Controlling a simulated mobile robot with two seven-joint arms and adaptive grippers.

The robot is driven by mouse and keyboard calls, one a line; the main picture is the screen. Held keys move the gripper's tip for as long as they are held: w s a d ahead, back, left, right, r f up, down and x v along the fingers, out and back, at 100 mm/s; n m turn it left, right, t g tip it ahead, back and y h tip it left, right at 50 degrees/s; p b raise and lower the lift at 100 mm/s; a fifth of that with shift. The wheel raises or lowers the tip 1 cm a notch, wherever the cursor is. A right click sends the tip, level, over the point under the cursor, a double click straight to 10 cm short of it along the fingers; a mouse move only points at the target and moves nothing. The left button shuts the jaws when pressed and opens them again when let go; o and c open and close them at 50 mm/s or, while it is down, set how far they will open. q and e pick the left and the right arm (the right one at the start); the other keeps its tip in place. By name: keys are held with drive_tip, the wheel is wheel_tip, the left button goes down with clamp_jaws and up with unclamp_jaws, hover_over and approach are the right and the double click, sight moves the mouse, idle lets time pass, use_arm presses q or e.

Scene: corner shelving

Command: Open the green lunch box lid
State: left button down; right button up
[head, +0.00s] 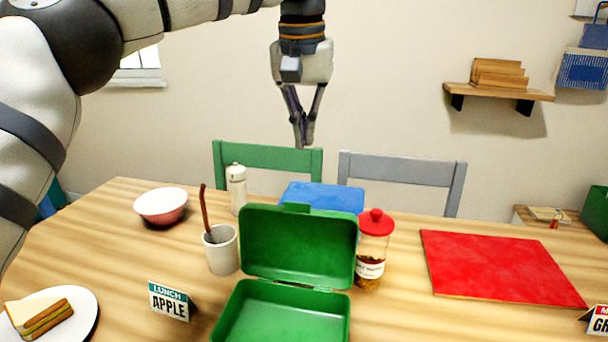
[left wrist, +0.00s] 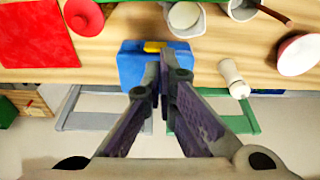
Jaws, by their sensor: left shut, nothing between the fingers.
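The green lunch box (head: 282,315) stands on the table at the front middle of the head view, its near part cut off by the lower edge. Its lid (head: 298,245) stands up at the back, leaning slightly away, and the visible inside looks empty. My left gripper (head: 305,143) is shut and empty, pointing down high above the table's far side, well apart from the lid. In the left wrist view its fingers (left wrist: 158,80) meet in front of a blue box. My right gripper is not in view.
Close around the lunch box are a white mug (head: 222,252) with a brown-handled utensil, a red-lidded jar (head: 372,255), an "APPLE" sign (head: 168,301) and the blue box (head: 325,196). A pepper mill (head: 236,188) and pink bowl (head: 161,205) stand left; a red mat (head: 498,265) lies right.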

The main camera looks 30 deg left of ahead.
use_arm(q)
wheel_tip(320, 180, down, 9)
drive_tip(key=s+p, duration=0.1)
drive_tip(key=s, duration=0.2)
drive_tip(key=shift+d+r, duration=0.15)
drive_tip(key=shift+d, duration=0.3)
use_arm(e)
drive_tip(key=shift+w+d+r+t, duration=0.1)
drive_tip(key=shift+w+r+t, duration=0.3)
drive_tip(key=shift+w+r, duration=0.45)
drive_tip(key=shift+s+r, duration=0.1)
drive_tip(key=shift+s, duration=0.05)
